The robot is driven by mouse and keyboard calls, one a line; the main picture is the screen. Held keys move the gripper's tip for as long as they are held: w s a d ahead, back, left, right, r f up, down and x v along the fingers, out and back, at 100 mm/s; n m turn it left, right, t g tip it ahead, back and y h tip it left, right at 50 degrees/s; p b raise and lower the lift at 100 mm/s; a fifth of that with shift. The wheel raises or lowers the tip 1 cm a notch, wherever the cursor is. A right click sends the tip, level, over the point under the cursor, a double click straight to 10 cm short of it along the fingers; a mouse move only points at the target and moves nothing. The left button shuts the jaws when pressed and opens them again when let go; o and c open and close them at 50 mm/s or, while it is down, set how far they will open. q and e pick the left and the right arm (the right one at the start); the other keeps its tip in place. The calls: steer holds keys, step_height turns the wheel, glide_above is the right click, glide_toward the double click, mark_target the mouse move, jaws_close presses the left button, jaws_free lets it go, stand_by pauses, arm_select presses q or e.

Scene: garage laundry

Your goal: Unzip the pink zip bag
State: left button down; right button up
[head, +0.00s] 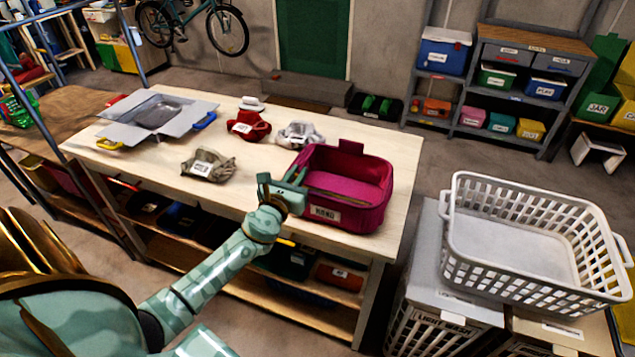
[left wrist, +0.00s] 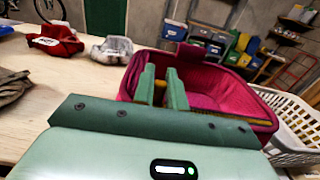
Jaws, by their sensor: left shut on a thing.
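The pink zip bag (head: 365,215) stands upright on the near right part of the wooden workbench, with a white label on its front. Its top looks open, showing the pink inside, and a tab stands up at its back rim. In the left wrist view the bag (left wrist: 205,62) lies straight ahead. My left gripper (head: 297,178) is at the bag's left front rim. Its two fingers (left wrist: 162,86) are close together around a small yellowish piece, seemingly the zip pull, which they mostly hide. My right gripper is not in view.
The workbench (head: 255,175) also bears a grey open-flapped case (head: 120,130), a red cloth bundle (head: 250,127), a grey one (head: 300,134) and an olive one (head: 209,165). A white laundry basket (head: 465,240) stands right of the bench. Shelves are behind.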

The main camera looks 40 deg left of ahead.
arm_select(q)
steer(key=shift+s+a, duration=0.15)
steer(key=shift+a, duration=0.55)
steer(key=c, duration=1.4)
jaws_free()
steer(key=shift+s, duration=0.1)
steer(key=shift+s+d+f, duration=0.1)
steer(key=shift+s, duration=0.2)
steer(key=b+v, duration=0.1)
steer(key=v, duration=1.4)
steer(key=shift+s+b, duration=0.25)
steer(key=shift+b, duration=0.05)
steer(key=shift+d, duration=0.15)
